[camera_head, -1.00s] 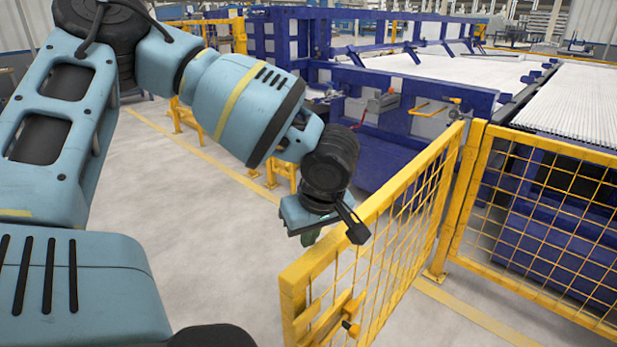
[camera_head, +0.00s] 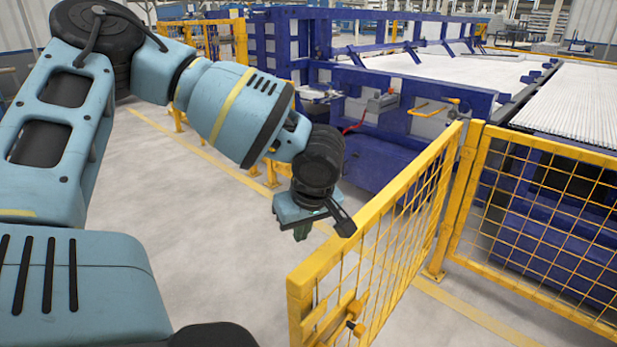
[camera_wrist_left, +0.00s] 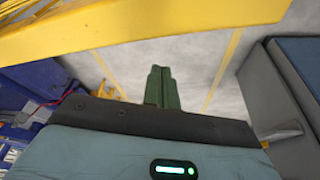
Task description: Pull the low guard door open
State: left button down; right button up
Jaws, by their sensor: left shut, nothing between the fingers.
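The low guard door (camera_head: 385,240) is a yellow frame with wire mesh. In the head view it stands swung out toward me, at an angle to the fixed fence, with its latch (camera_head: 343,318) low near its free end. A yellow rail (camera_wrist_left: 150,28), apparently the door's, crosses the top of that view. My right gripper is not in view.
A fixed yellow mesh fence (camera_head: 545,225) stands right of the door, joined at a post. Blue machinery (camera_head: 375,140) with a bed of white pipes (camera_head: 575,100) lies behind. Grey floor (camera_head: 190,230) left of the door is clear.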

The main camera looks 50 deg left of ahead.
pick_arm(q)
jog(key=a+p+v, duration=0.1)
jog(key=v, duration=0.8)
jog(key=shift+w+a+r, duration=0.2)
jog(key=shift+w+r, duration=0.2)
jog(key=shift+r, duration=0.15)
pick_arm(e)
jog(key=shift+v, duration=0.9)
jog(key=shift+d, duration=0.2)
